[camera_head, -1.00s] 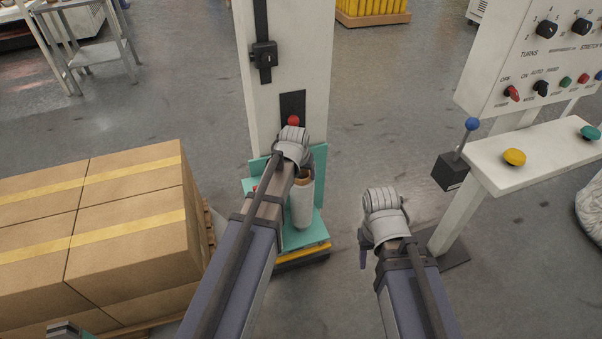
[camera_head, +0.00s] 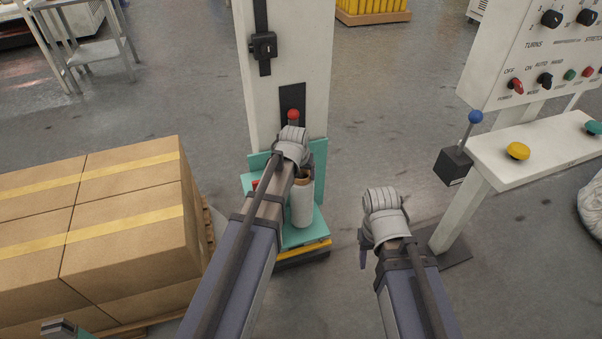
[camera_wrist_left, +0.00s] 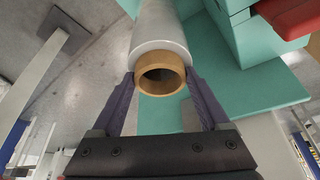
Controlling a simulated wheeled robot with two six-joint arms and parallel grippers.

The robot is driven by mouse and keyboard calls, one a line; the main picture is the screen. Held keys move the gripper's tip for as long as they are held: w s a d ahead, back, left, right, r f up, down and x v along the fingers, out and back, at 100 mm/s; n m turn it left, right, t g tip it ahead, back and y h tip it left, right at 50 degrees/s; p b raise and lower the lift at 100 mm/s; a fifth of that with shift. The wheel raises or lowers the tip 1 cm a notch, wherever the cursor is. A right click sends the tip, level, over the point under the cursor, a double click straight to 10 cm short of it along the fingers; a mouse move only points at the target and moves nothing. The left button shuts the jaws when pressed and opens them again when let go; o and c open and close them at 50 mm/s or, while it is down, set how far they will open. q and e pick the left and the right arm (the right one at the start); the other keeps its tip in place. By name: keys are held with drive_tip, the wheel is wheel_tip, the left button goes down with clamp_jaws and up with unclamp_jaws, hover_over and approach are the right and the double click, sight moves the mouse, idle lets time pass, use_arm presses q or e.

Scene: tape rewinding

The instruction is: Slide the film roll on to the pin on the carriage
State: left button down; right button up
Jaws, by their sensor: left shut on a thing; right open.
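The film roll (camera_head: 302,206) is a white cylinder with a brown cardboard core, upright in front of the teal carriage (camera_head: 320,176). In the left wrist view the roll (camera_wrist_left: 160,32) has its core end between the two purple fingers of my left gripper (camera_wrist_left: 163,88), which is shut on it. In the head view my left wrist (camera_head: 292,148) covers part of the carriage and the roll's top. The pin is hidden, and I cannot tell whether the roll is around it. My right gripper (camera_head: 366,252) is empty, right of the carriage; its fingers are mostly hidden.
A white mast (camera_head: 290,60) stands behind the carriage, with a red-knobbed lever (camera_head: 293,114) on it. Stacked cardboard boxes (camera_head: 125,225) fill the left. A control stand (camera_head: 520,150) with a blue-knobbed lever (camera_head: 475,117) is on the right. The floor between carriage and stand is clear.

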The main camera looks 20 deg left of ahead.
use_arm(q)
drive_tip(key=shift+f+b, duration=0.55)
drive_tip(key=shift+f, duration=0.15)
drive_tip(key=shift+f+b, duration=0.65)
drive_tip(key=shift+b, duration=0.05)
idle(0.5)
unclamp_jaws()
drive_tip(key=shift+r, duration=0.1)
wheel_tip(320, 180, up, 8)
drive_tip(key=p, duration=0.8)
idle(0.3)
drive_tip(key=shift+r, duration=0.1)
